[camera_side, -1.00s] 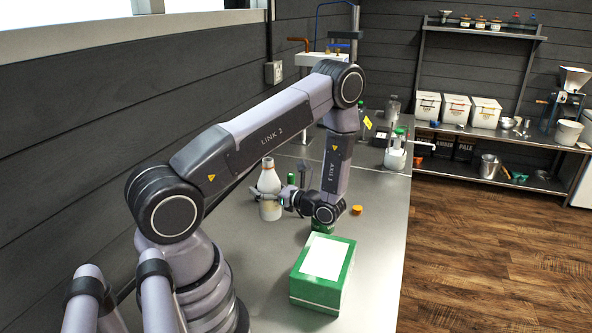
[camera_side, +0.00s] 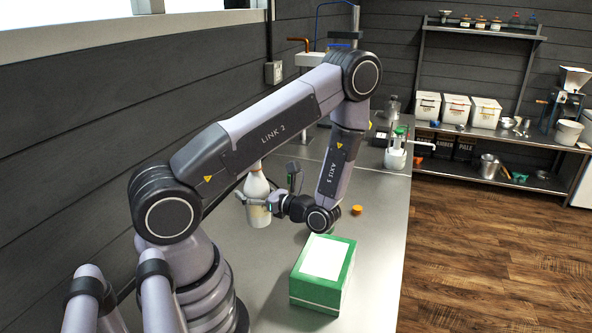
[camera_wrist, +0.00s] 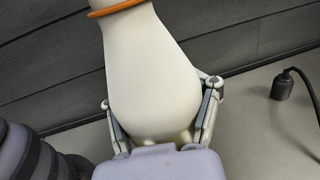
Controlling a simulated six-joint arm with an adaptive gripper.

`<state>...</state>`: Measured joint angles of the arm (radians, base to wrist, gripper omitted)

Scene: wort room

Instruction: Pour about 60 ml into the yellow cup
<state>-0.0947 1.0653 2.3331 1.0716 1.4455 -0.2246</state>
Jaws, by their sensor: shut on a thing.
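A white bottle (camera_side: 257,207) with a narrowing neck is in my gripper (camera_side: 257,200), to the left of my wrist; it looks upright in the side view. In the wrist view the bottle (camera_wrist: 152,70) fills the middle, with an orange ring around its neck, and the fingers of my gripper (camera_wrist: 160,115) close on both sides of its lower body. My arm hides its top in the side view. I cannot make out a yellow cup in either view. A small orange, cap-like object (camera_side: 357,210) lies on the bench right of my wrist.
A green box with a white top (camera_side: 322,272) stands on the steel bench (camera_side: 378,260) near the front. A dark stand-like item (camera_side: 294,174) is behind my gripper. A green-topped vessel (camera_side: 396,152) stands at the far right of the bench. The dark wall runs along the left.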

